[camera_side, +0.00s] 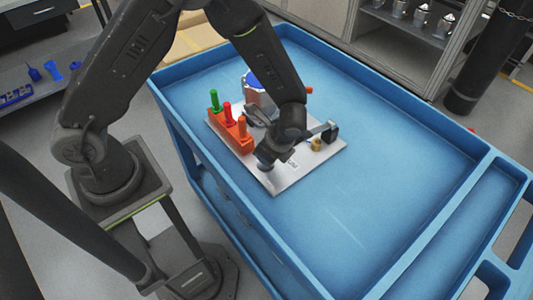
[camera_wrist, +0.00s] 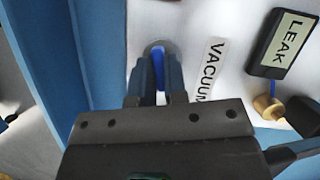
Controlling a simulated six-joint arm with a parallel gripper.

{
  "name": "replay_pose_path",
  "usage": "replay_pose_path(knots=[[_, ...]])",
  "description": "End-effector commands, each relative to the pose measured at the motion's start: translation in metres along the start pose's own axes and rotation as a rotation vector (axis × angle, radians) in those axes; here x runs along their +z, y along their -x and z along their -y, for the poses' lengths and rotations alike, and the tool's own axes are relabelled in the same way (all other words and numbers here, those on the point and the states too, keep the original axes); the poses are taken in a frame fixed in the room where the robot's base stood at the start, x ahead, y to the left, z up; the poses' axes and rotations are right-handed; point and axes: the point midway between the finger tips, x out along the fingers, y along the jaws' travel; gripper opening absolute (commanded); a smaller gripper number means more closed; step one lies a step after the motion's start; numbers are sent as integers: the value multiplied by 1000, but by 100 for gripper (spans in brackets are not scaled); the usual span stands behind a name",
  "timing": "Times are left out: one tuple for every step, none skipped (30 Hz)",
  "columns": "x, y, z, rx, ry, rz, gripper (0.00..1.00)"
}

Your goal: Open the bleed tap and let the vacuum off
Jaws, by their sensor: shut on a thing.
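My gripper (camera_wrist: 158,78) is shut on a blue lever-like handle (camera_wrist: 158,62) that stands on a grey round base on the white plate (camera_wrist: 198,22). The handle is beside a label reading VACUUM (camera_wrist: 211,68); I cannot tell its turned position. In the side view my gripper (camera_side: 267,160) is low over the plate's front left part (camera_side: 287,180), and my wrist hides the handle. A black block labelled LEAK (camera_wrist: 282,42) lies to the right in the wrist view. A brass fitting (camera_wrist: 268,107) is near it, with a thin blue piece between them.
A metal housing with a blue top (camera_side: 255,84) stands at the plate's back. An orange-red block (camera_side: 228,130) with green and red handles is at its left edge. A small orange knob (camera_side: 309,90) is behind my wrist. The blue cart top (camera_side: 410,160) is clear to the right, with raised rims.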

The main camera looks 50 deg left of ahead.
Motion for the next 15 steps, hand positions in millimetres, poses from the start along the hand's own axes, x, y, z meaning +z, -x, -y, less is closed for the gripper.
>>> replay_pose_path(knots=[[1, 0, 0, 1, -1, 3, 0], [1, 0, 0, 0, -2, 3, 0], [1, 0, 0, 0, -2, 3, 0], [1, 0, 0, 0, -3, 3, 0], [1, 0, 0, 0, -3, 3, 0], [1, 0, 0, 0, -3, 3, 17], [1, 0, 0, 0, -4, 3, 19], [1, 0, 0, 0, -4, 3, 22], [1, 0, 0, -1, -4, 2, 26], [0, 0, 0, -1, -4, 2, 29], [0, 0, 0, -1, -4, 2, 32], [0, 0, 0, -1, -4, 2, 36], [0, 0, 0, -1, -4, 2, 38], [0, 0, 0, -1, -4, 2, 38], [0, 0, 0, -1, -4, 1, 38]])
